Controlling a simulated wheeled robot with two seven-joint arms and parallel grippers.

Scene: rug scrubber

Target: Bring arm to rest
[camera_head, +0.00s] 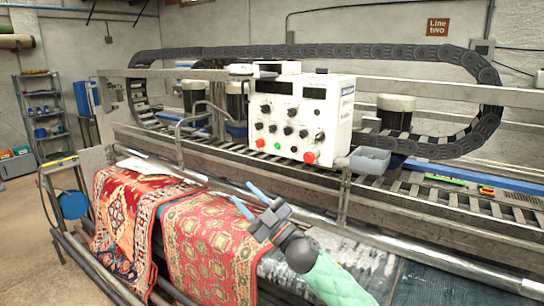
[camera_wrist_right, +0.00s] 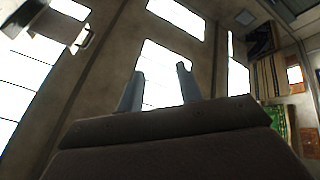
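My right gripper (camera_head: 242,192) is raised in front of the machine, over the patterned rugs in the picture, with its two blue fingers apart. In the right wrist view its fingers (camera_wrist_right: 160,70) are also spread, with nothing between them. That view looks up past the fingers to bright windows. My right arm, in a green sleeve, comes in from the bottom right. My left gripper and arm are not in view.
A red rug (camera_head: 128,210) and a red-and-tan rug (camera_head: 205,240) hang over the machine's front. A white control box (camera_head: 300,115) with knobs and red buttons stands on the frame. A grey bin (camera_head: 369,160) sits right of it. Floor is bare at left.

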